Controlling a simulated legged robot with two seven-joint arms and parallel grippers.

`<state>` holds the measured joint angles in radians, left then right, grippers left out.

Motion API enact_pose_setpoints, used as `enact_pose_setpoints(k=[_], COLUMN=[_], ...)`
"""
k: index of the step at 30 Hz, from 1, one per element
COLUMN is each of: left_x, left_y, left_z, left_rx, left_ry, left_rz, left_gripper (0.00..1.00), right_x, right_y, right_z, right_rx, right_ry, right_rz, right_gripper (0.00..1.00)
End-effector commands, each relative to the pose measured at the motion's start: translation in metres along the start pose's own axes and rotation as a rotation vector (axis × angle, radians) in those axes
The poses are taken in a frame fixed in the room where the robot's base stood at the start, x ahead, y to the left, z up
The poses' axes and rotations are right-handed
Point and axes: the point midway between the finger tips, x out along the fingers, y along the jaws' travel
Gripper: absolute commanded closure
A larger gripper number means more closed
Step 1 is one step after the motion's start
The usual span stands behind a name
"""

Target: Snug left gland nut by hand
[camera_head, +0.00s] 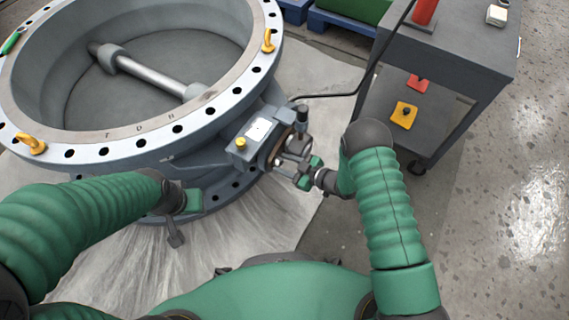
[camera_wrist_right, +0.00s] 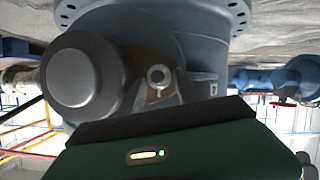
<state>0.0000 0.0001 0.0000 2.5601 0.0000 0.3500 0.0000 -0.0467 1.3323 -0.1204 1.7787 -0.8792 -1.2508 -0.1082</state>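The large grey butterfly valve (camera_head: 150,145) lies flat with its disc and shaft visible inside the ring. On its right side sits a gearbox-like block (camera_head: 255,135) with a yellow cap and a brownish flange. My right gripper (camera_head: 292,162) is right at this flange; its fingers overlap the small parts there. In the right wrist view a ringed bolt or nut (camera_wrist_right: 158,76) shows on a brownish plate beside a round grey housing (camera_wrist_right: 80,78). I cannot tell whether it is the left gland nut. The green gripper body hides the area below. My left gripper (camera_head: 176,232) hangs in front of the valve, apart from the flange.
A grey cart (camera_head: 440,60) stands at the right, with a red item on top and red and yellow pieces on its lower shelf. A dark hose runs from it to the flange. Yellow lifting eyes (camera_head: 268,42) rise from the valve rim. The floor at right is clear.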

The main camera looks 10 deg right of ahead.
Motion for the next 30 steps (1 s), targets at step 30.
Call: enact_pose_setpoints(k=[30], left_x=[0.021], left_y=[0.0], left_z=[0.005], left_rx=[0.0], left_ry=[0.001], left_rz=[0.0], left_gripper=[0.64], right_x=[-0.07], right_y=[-0.016], right_z=[-0.001], right_rx=[-0.461], right_ry=[-0.003], right_rz=[0.197], right_gripper=[0.51])
